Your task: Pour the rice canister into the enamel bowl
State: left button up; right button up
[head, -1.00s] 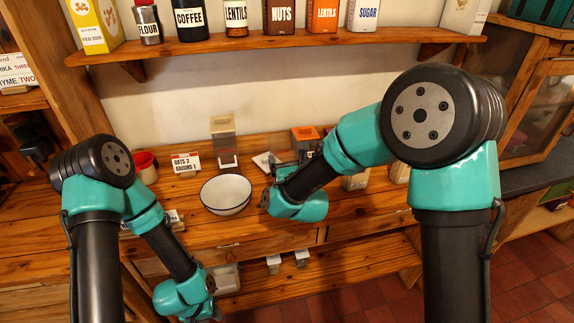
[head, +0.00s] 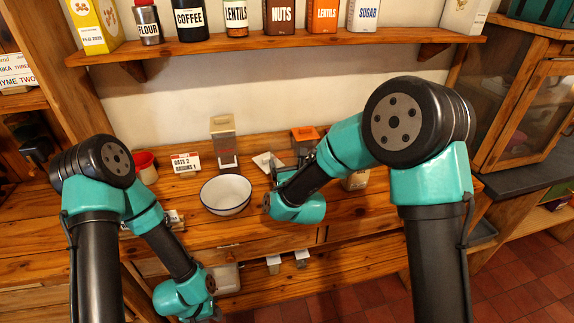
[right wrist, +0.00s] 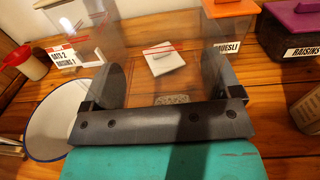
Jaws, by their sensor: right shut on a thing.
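The white enamel bowl (head: 226,195) with a dark rim stands upright on the counter; it also shows at the left of the right wrist view (right wrist: 62,122). My right gripper (right wrist: 160,85) is shut on a clear canister with a red line (right wrist: 140,70), which I take for the rice canister; no name shows on it. A small grainy patch shows low between the fingers. The gripper is to the right of the bowl, and in the head view my arm largely hides it. My left gripper (head: 213,315) is low at the bottom edge, its jaws unclear.
The orange-lidded muesli canister (right wrist: 231,8) and purple-lidded raisins canister (right wrist: 293,22) stand right. A white slip (right wrist: 165,56) lies behind my right gripper.

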jog(key=shift+f, duration=0.2)
jog(key=o, duration=1.4)
jog(key=v, duration=1.7)
jog(key=shift+s+f, duration=0.15)
jog(key=shift+f, duration=0.1)
jog(key=shift+d, duration=0.1)
